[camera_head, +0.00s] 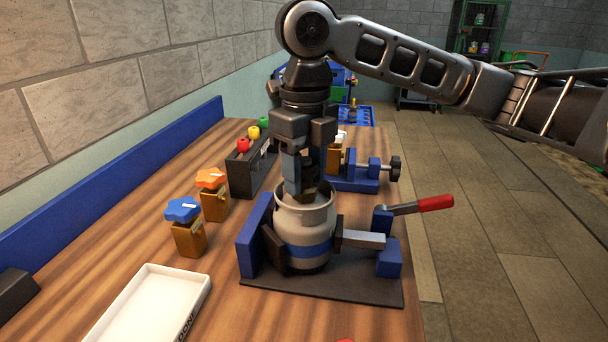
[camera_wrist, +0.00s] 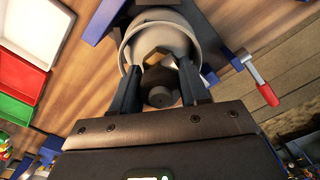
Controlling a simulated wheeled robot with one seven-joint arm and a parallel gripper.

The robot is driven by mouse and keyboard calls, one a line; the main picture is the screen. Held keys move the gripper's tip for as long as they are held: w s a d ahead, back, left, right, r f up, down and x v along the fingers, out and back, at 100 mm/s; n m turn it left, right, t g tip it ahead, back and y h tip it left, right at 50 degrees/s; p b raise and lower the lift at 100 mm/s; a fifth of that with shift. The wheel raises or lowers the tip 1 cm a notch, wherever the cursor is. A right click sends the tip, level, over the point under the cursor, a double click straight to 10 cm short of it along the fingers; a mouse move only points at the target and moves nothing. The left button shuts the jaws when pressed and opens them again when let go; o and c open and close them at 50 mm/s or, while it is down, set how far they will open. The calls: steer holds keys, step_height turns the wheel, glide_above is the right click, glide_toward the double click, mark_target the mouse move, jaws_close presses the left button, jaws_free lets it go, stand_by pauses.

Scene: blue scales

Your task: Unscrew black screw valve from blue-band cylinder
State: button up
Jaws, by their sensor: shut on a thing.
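The blue-band cylinder (camera_head: 305,230) is a grey canister with a blue stripe, upright in a blue clamp fixture (camera_head: 255,235) on the bench. Its open collar also shows in the wrist view (camera_wrist: 135,35). My gripper (camera_head: 302,185) points down into the collar from above. Its two fingers are shut on the black screw valve (camera_wrist: 158,92), which sits between the fingertips. A brass-coloured body (camera_wrist: 160,57) shows next to the valve inside the collar. The fingers partly hide the valve in the head view, and I cannot tell whether it is still threaded in.
A red-handled clamp lever (camera_head: 420,206) stands right of the cylinder. A white tray (camera_head: 150,305) lies front left. Brass valves with blue (camera_head: 182,210) and orange (camera_head: 211,180) knobs stand to the left. A black rack (camera_head: 243,172) and a blue vise (camera_head: 352,180) are behind.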

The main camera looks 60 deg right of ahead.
steer(key=n+b, duration=0.1)
steer(key=n, duration=0.3)
steer(key=shift+s+d, duration=0.1)
steer(key=shift+d, duration=0.1)
steer(key=o, duration=0.9)
steer(key=shift+d, duration=0.1)
steer(key=o, duration=0.3)
steer(key=shift+o, duration=0.2)
